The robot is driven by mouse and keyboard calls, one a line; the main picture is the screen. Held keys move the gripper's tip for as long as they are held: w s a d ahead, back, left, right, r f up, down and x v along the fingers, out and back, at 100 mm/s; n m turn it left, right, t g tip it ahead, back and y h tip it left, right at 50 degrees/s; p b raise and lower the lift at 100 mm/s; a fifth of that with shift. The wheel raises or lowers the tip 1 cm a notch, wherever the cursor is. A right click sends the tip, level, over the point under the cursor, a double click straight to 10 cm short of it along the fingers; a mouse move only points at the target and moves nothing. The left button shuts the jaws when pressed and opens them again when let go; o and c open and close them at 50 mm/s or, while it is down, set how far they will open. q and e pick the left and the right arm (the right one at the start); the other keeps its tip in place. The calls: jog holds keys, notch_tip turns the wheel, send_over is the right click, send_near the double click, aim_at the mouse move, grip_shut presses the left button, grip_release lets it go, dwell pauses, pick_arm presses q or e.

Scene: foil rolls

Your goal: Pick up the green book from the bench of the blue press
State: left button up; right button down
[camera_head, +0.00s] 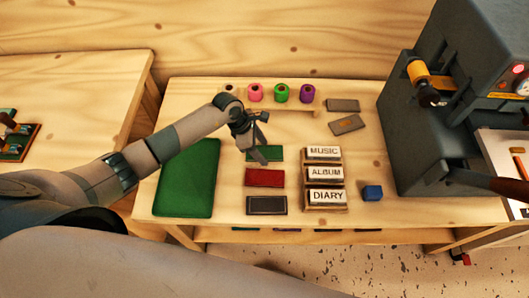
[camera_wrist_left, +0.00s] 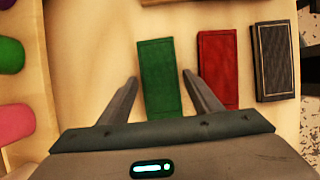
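The small green book (camera_head: 274,153) lies flat on the wooden bench (camera_head: 235,212), at the back of a short column of books. My left gripper (camera_head: 260,150) is over it and hides its left part in the head view. In the left wrist view the green book (camera_wrist_left: 159,70) shows between the two spread fingers of my left gripper (camera_wrist_left: 159,77). The fingers are open, one on each side, with nothing held. I cannot tell how far above the bench the fingertips are. The dark blue-grey press (camera_head: 415,150) stands at the bench's right. My right gripper is not in view.
A red book (camera_head: 265,178) and a black book (camera_head: 267,205) lie close by. A green mat (camera_head: 187,180) lies left; foil rolls (camera_head: 281,92) stand behind.

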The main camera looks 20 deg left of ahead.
aim_at(263, 151)
pick_arm(q)
jog(key=c, duration=0.8)
jog(key=shift+o, duration=0.2)
jog(key=shift+r, duration=0.15)
jog(key=shift+r+b, duration=0.35)
jog(key=r+b, duration=0.2)
jog(key=r, duration=0.1)
jog(key=shift+w+d+r, duration=0.1)
jog(key=shift+w+d, duration=0.05)
jog(key=shift+d, duration=0.05)
jog(key=w+d+r+b, duration=0.4)
jog(key=d+r, duration=0.3)
jog(key=d, duration=0.3)
jog(key=shift+w+d+b, duration=0.15)
jog(key=shift+d+b, duration=0.05)
jog(key=shift+b, duration=0.1)
